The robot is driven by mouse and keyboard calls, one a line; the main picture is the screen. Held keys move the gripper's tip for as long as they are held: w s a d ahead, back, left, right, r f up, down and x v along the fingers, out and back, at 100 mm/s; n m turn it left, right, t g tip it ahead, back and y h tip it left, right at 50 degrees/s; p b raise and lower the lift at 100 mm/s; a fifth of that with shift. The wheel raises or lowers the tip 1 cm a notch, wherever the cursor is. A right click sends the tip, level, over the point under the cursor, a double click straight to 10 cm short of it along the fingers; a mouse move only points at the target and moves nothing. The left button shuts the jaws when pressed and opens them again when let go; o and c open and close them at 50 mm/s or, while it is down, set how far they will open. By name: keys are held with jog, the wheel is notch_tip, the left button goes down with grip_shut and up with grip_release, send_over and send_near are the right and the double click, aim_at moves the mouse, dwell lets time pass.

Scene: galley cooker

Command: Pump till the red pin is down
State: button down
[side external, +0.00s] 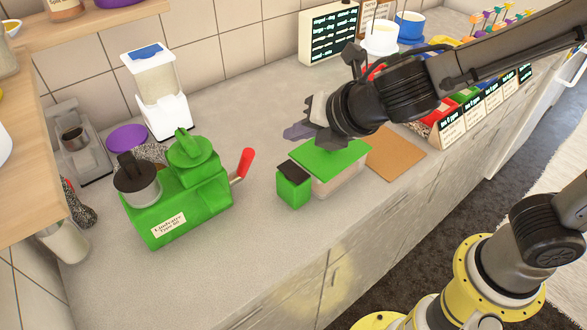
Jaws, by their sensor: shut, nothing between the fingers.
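A green cooker unit (195,205) with a white label stands on the counter at the left. On top it has a dark-capped grey cylinder (138,183) and a green round knob-like part (189,150). A lever with a red handle (245,163) sticks up from its right side, tilted. I cannot make out a separate red pin. My gripper (296,132) is shut and empty, in the air above a green-lidded box, right of the red handle and apart from it.
The green-lidded clear box (330,183) and a small green box with a dark top (294,186) stand right of the lever. A brown board (396,152) lies beyond. A white dispenser (157,95) stands behind the cooker. A wooden shelf (85,20) overhangs the left.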

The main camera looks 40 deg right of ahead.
aim_at(290, 169)
jog(key=shift+f, duration=2.95)
jog(key=shift+f, duration=0.2)
jog(key=shift+f, duration=0.2)
jog(key=shift+f, duration=0.7)
dwell(0.6)
jog(key=shift+r, duration=1.05)
jog(key=shift+r, duration=0.1)
jog(key=shift+r, duration=2.45)
